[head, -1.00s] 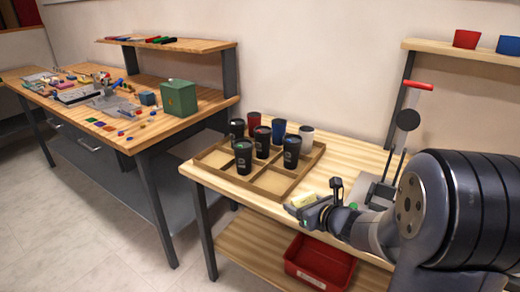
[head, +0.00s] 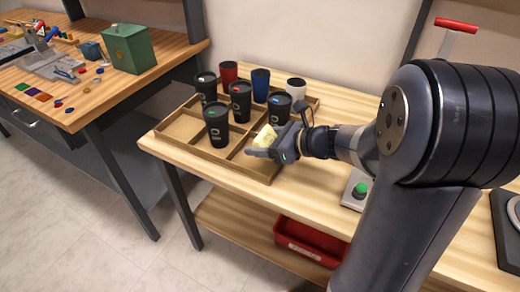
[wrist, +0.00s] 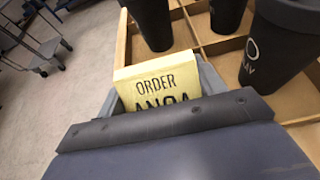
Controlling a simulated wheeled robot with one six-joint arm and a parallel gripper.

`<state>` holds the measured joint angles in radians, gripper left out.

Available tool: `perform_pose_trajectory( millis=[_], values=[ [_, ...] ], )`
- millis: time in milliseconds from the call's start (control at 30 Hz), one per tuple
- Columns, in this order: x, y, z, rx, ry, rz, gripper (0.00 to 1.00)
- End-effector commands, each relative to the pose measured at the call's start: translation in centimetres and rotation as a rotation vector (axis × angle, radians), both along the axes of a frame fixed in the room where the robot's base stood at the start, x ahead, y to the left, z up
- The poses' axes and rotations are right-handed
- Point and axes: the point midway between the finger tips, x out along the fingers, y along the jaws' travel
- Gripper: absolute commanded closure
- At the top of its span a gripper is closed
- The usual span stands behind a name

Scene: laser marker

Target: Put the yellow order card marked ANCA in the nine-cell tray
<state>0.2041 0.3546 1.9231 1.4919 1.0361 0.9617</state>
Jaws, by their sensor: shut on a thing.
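The yellow order card (head: 266,137) is in my gripper (head: 262,150), which is shut on it. In the wrist view the card (wrist: 155,85) stands up between the fingers; it reads ORDER, and the line below, which looks like ANCA, is partly hidden by my gripper. The wooden nine-cell tray (head: 195,158) lies on the right-hand table. My gripper holds the card over or just at the tray's front right part. I cannot tell whether the card touches the tray. A tray wall (wrist: 122,40) shows beyond the card in the wrist view.
Several cups stand in the tray, among them a black cup (head: 217,125) left of my gripper and another (head: 279,108) just behind it. The front left cell (head: 180,127) is empty. A green-button box (head: 355,190) sits right. A red bin (head: 300,240) is below.

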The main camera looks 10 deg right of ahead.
Motion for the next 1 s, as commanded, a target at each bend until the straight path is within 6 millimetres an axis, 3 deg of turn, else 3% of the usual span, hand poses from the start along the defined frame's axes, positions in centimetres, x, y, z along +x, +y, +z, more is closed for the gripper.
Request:
perform_pose_trajectory(
  millis=[333, 733, 767, 867, 1000],
  values=[
    [0.0, 0.0, -4.1, 0.001, 0.003, 0.000, 0.57],
    [0.0, 0.0, -4.6, 0.000, 0.000, -0.001, 0.57],
    [0.0, 0.0, -4.6, 0.000, 0.000, -0.001, 0.34],
    [0.0, 0.0, -4.5, 0.000, 0.000, -0.001, 0.26],
    [0.0, 0.0, -4.5, 0.000, 0.000, -0.001, 0.26]
  ],
)
